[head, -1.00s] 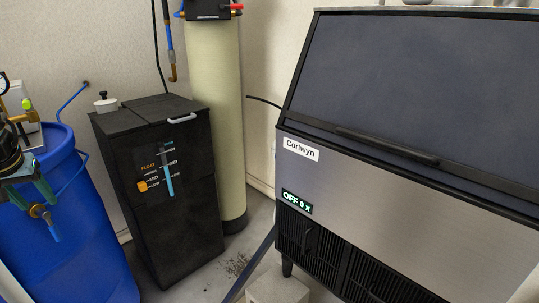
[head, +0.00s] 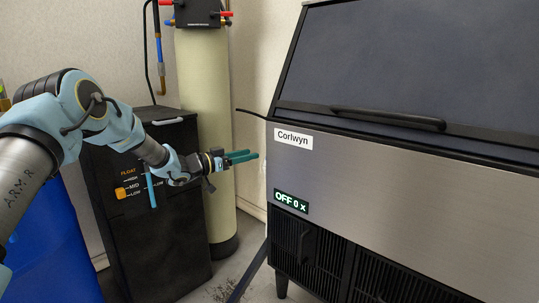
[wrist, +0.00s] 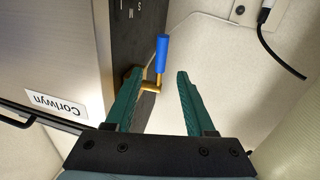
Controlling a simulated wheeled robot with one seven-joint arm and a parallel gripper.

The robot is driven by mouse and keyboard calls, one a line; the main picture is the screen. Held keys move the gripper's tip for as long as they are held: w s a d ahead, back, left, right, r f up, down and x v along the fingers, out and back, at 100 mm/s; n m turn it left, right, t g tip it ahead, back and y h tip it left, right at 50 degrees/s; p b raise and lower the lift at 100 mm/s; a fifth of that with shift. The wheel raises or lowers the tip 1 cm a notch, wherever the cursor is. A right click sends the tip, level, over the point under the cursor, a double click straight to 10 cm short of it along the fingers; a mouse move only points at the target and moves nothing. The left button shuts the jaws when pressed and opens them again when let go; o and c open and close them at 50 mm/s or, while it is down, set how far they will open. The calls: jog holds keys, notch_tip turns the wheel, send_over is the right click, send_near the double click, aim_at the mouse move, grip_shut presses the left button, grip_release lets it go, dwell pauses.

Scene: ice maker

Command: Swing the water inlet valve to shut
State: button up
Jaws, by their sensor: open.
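A small valve with a blue lever (wrist: 161,53) on a brass body (wrist: 148,86) shows in the wrist view, against a dark strip beside the ice maker's front. Its lever points up in that view. The valve is hidden from the head view. My gripper (head: 246,157) is open and empty just left of the ice maker (head: 420,180). In the wrist view its two green fingers (wrist: 156,76) spread with the lever seen between their tips; contact is not visible, and I cannot tell the distance.
A black cabinet (head: 160,245) with a float gauge (head: 152,188) and a pale cylinder (head: 205,80) stand behind my arm. A black cable (wrist: 275,45) hangs nearby in the wrist view.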

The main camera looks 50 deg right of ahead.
jog(key=x, duration=0.9)
jog(key=shift+d, duration=0.25)
grip_shut()
dwell(1.0)
